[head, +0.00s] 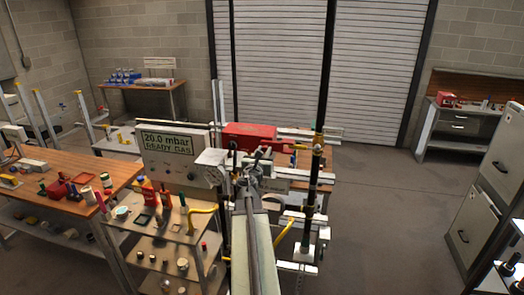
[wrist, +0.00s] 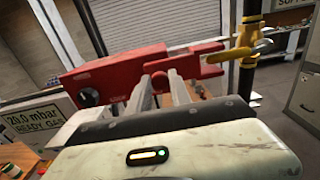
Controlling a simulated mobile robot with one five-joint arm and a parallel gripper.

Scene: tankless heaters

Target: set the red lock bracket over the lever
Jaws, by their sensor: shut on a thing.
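The red lock bracket (wrist: 135,75) is between the two fingers of my gripper (wrist: 163,85) in the wrist view. The yellow lever (wrist: 240,54) is on a yellow fitting on a dark upright pipe, right at the bracket's notched end. I cannot tell whether they touch or overlap. In the head view my gripper (head: 255,163) is left of the pipe (head: 317,180).
A gauge panel (head: 172,155) reading "20.0 mbar READY GAS" stands left of my arm. A cart (head: 175,232) with small parts and a wooden bench (head: 105,170) are to the left. Open floor (head: 385,215) lies to the right, before grey cabinets (head: 490,190).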

